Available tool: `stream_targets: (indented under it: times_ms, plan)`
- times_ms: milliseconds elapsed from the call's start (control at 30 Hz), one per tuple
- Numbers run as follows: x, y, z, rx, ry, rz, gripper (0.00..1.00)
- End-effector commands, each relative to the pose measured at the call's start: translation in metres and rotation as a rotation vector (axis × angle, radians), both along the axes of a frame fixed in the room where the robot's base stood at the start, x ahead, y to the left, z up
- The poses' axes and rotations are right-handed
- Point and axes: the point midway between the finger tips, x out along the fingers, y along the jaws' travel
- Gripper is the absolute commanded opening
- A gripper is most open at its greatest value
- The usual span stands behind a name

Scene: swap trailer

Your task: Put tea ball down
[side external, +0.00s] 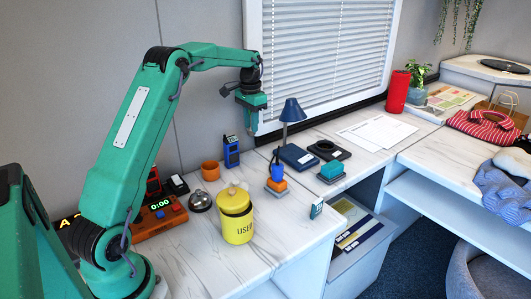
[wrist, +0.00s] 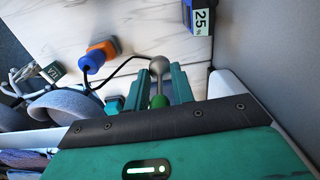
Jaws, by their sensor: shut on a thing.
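The tea ball has a round grey head that sticks out past the jaw tips, with a green part between the jaws. In the side view it is too small to make out clearly. A yellow lidded jar (side external: 237,222) marked "USED" stands on the table below, at the front. An orange cup (side external: 210,171) stands behind it.
A silver dome (side external: 200,201) and a red clock unit (side external: 158,216) are left of the jar. A blue boxed device (side external: 231,151) stands behind. A blue and orange item (side external: 277,178), a blue lamp (side external: 292,110) and a teal block (side external: 332,170) are to the right.

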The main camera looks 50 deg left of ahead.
Motion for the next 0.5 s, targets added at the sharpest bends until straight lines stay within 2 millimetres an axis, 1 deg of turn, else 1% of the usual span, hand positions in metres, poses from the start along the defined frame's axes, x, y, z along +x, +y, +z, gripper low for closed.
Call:
stream_targets:
  times_ms: [33, 167, 200, 433, 500]
  plan:
    - [0.001, 0.000, 0.007, 0.002, -0.003, 0.000, 0.02]
    - [0.001, 0.000, 0.023, 0.002, -0.003, -0.001, 0.02]
    - [0.001, -0.009, 0.022, 0.000, -0.001, -0.007, 0.02]
    - [0.004, -0.044, 0.025, 0.000, 0.000, -0.022, 0.02]
    - [0.005, -0.058, 0.026, 0.000, -0.001, -0.029, 0.02]
